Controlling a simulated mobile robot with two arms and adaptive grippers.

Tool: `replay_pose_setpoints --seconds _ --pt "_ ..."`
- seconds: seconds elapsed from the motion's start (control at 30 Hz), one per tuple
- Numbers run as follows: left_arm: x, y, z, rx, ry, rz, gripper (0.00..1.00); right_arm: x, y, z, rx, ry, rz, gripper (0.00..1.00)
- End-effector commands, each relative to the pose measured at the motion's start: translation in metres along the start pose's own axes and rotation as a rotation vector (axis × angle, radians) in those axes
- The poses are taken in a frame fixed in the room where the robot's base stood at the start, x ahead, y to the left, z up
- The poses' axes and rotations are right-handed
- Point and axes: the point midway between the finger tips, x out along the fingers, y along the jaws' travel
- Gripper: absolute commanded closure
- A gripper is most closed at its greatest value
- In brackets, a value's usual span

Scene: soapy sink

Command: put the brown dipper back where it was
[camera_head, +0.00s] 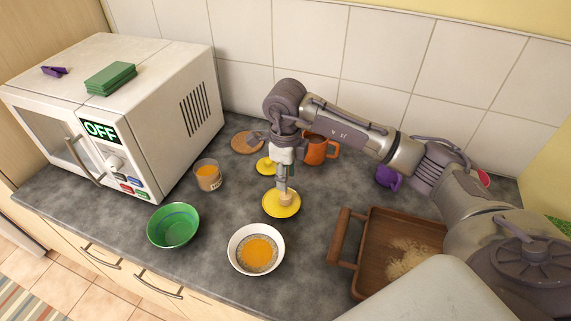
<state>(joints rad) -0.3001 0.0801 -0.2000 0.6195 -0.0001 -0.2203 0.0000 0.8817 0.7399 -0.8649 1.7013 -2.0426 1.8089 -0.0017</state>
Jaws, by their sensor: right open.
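A small light-brown piece, which looks like the head of the brown dipper (287,199), rests on the yellow saucer (280,213). The rest of it is hidden by my right gripper (282,187), which points down directly above the saucer. The right jaws are open around or right beside the dipper's upper part; I cannot tell if they touch it. My left gripper is not in view.
A white bowl (234,245) of orange liquid stands in front of the saucer, with a green bowl (173,226) and a glass (208,175) to the left. An orange mug (316,151) is behind. A wooden tray (342,236) lies right. The microwave (160,131) fills the left back.

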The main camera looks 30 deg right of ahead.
Motion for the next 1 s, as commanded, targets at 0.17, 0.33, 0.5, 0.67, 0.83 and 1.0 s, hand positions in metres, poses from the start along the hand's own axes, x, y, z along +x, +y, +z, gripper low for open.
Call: replay_pose_setpoints --seconds 0.17,0.33,0.5,0.67,0.83,1.0 --pt "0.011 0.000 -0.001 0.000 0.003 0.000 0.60 -0.024 -0.001 0.001 -0.001 -0.006 -0.004 0.59" --pt "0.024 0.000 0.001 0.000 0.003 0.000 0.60 -0.062 -0.001 0.002 -0.001 -0.006 -0.004 0.59" --pt "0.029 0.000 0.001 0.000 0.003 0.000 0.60 -0.098 -0.001 0.001 0.000 -0.005 -0.004 0.59" --pt "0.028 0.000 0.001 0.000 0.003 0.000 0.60 -0.116 -0.001 0.001 0.000 -0.001 -0.002 0.59" --pt "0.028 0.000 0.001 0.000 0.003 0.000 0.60 -0.122 0.000 0.000 0.000 0.000 0.000 0.59" --pt "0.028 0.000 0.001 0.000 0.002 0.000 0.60 -0.122 0.000 0.000 0.000 0.000 0.001 0.59"
